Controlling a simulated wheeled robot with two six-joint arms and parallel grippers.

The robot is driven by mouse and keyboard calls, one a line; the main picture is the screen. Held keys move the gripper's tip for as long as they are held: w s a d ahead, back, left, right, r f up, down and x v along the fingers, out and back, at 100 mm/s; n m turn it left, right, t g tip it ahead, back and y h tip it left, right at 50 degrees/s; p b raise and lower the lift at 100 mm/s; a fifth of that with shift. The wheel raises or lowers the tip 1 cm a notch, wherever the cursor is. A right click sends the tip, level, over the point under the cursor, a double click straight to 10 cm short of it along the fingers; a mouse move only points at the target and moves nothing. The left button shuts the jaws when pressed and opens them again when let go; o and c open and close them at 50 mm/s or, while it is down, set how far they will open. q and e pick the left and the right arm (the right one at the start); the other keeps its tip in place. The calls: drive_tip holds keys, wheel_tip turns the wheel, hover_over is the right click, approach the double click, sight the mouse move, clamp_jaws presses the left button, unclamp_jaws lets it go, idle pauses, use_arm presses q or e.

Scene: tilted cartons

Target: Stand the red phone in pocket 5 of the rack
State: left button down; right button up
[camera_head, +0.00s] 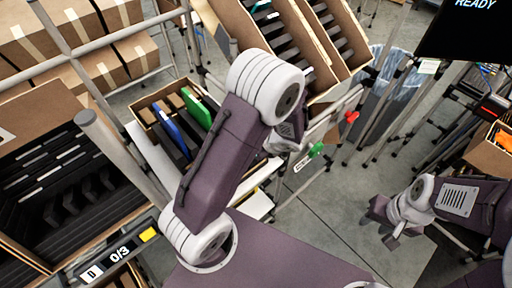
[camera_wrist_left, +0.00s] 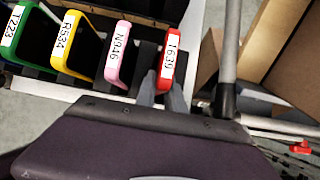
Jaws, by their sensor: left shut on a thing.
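The red phone (camera_wrist_left: 170,62), labelled 1639, shows in the left wrist view at the right end of a row of phones. My left gripper (camera_wrist_left: 163,96) is shut on it, with one finger on each side of its lower end. I cannot tell whether the phone touches anything below. In the head view my left arm hides the left gripper and the red phone. My right gripper (camera_head: 379,222) hangs over bare floor, open and empty. Pocket 5 of the rack cannot be picked out.
Pink (camera_wrist_left: 118,52), yellow (camera_wrist_left: 73,46) and green (camera_wrist_left: 25,32) phones stand left of the red one. A carton with blue (camera_head: 173,132) and green (camera_head: 197,108) phones, a black-slotted bin (camera_head: 60,170) and metal posts lie left. The floor (camera_head: 330,215) at centre right is clear.

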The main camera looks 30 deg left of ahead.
use_arm(q)
drive_tip(key=shift+s+f, duration=0.2)
drive_tip(key=shift+f, duration=0.1)
drive_tip(key=c, duration=1.3)
unclamp_jaws()
drive_tip(key=shift+c, duration=0.2)
drive_tip(key=p+v, duration=0.1)
drive_tip(key=v, duration=0.8)
drive_tip(key=shift+w+r, duration=0.25)
drive_tip(key=shift+r, duration=0.05)
